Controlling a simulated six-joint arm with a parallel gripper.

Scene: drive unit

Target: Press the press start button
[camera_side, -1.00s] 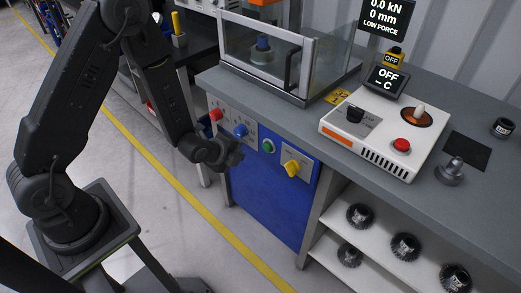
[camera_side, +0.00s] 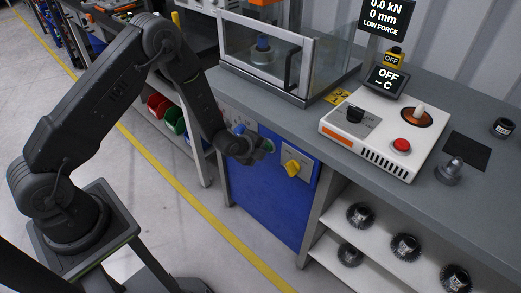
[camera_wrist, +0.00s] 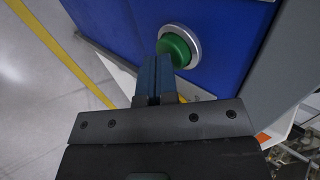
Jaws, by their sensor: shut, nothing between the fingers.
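The green button (camera_wrist: 176,48) sits in a silver ring on the blue panel in the wrist view. My gripper (camera_wrist: 157,62) is shut and empty, with its fingertips at the lower left edge of the green button; I cannot tell whether they touch it. No label reading press start is legible.
A yellow knob (camera_side: 291,168) is on the panel to the right, and a blue button (camera_side: 239,129) is to the left. The blue cabinet (camera_side: 262,199) stands below the bench (camera_side: 300,118). A glass-guarded press (camera_side: 265,58) stands above. Open floor lies to the left.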

